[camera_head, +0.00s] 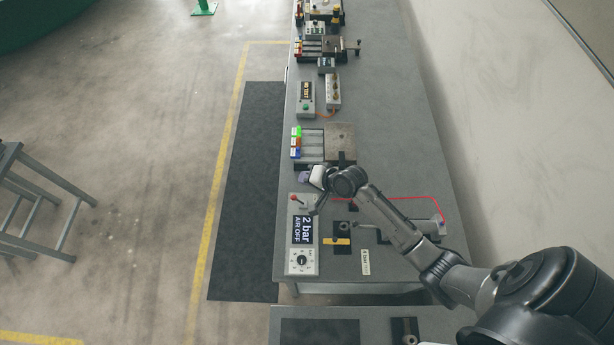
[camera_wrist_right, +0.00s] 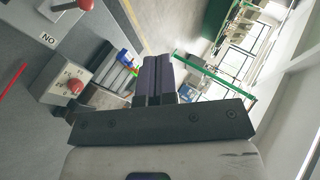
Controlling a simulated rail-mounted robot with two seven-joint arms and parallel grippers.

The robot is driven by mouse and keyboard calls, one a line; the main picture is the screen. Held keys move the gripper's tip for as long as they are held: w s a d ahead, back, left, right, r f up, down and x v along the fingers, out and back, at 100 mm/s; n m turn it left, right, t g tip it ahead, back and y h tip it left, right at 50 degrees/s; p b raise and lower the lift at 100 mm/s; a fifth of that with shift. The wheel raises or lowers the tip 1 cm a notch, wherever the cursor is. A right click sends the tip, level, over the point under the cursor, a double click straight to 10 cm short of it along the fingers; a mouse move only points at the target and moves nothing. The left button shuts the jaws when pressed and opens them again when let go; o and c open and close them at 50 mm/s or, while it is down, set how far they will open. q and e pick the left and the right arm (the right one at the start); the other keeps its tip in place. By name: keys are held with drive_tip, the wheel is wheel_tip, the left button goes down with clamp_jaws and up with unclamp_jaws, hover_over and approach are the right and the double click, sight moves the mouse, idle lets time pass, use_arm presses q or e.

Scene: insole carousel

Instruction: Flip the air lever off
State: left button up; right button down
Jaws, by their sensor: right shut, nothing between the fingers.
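The air panel (camera_head: 290,262) lies on the near part of the bench; its display (camera_head: 303,230) reads "2 bar" and "AIR OFF". The air lever (camera_head: 292,197), with a red knob and thin stem, is at the panel's upper left. My right gripper (camera_head: 304,177) is just beyond the panel's far end, apart from the lever and slightly right of it. Its dark purple fingers (camera_wrist_right: 158,78) are shut with nothing between them. In the right wrist view a red knob on a metal stem (camera_wrist_right: 85,4) shows at the top left, beside an "ON" label. My left gripper is out of view.
Just beyond my right gripper is a fixture with coloured blocks (camera_head: 295,143) and a metal plate (camera_head: 340,138). A yellow-and-black clamp (camera_head: 340,240) sits right of the panel.

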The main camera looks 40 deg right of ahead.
drive_tip(key=shift+s+r, duration=0.3)
drive_tip(key=shift+r, duration=0.35)
drive_tip(key=s+a+r+n+g+h, duration=0.2)
drive_tip(key=s+a+r+n, duration=0.15)
drive_tip(key=s+n, duration=0.45)
drive_tip(key=s+a+r+n+g+h, duration=0.25)
drive_tip(key=s+r+n, duration=0.2)
drive_tip(key=s, duration=0.65)
drive_tip(key=s+a+f+g, duration=0.2)
drive_tip(key=s+f, duration=0.2)
drive_tip(key=s, duration=0.5)
drive_tip(key=shift+a+f+y+p, duration=0.15)
drive_tip(key=shift+a+y+p, duration=0.2)
drive_tip(key=shift+y+p, duration=0.1)
